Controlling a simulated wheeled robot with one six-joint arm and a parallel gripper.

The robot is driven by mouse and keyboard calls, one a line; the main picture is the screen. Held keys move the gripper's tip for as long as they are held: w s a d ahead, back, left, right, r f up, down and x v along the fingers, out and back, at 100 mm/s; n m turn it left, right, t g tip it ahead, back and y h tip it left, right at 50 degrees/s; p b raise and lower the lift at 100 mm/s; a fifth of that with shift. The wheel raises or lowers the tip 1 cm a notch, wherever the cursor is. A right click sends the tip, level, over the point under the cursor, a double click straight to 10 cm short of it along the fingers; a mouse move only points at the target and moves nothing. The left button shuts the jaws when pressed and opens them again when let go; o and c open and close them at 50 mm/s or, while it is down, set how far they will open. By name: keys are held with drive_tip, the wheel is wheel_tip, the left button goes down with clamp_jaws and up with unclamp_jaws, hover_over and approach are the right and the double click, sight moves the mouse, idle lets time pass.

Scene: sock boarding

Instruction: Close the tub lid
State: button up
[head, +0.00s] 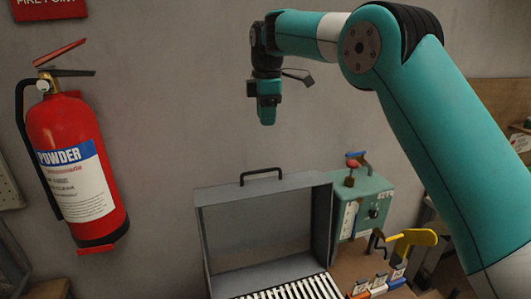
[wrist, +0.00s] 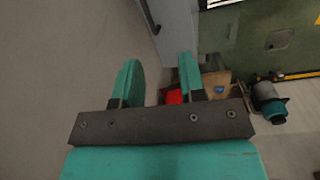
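The grey tub lid (head: 322,225) stands raised and open, tilted up near the wall, with a dark handle (head: 262,172) on its top edge. Below it is the tub, of which only a row of white slats (head: 290,290) shows at the bottom edge of the head view. My gripper (head: 267,118) hangs above the lid handle, pointing down and clear of it. In the wrist view my gripper's two teal fingers (wrist: 160,75) are apart with nothing held between them. A grey panel, probably the lid (wrist: 174,25), shows beyond the fingertips there.
A teal machine (head: 365,200) with levers stands right of the lid. A yellow-handled tool (head: 415,237) and small coloured items (head: 378,284) lie in front of it. A red fire extinguisher (head: 78,165) hangs on the wall at left. The space around my gripper is free.

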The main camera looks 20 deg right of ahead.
drive_tip(key=shift+n, duration=0.7)
drive_tip(key=w+f, duration=0.1)
drive_tip(key=f, duration=0.4)
drive_tip(key=w+f+p, duration=0.1)
drive_tip(key=f, duration=0.5)
drive_tip(key=w+d+f+p, duration=0.1)
drive_tip(key=w+f, duration=0.1)
drive_tip(key=f, duration=0.4)
clamp_jaws()
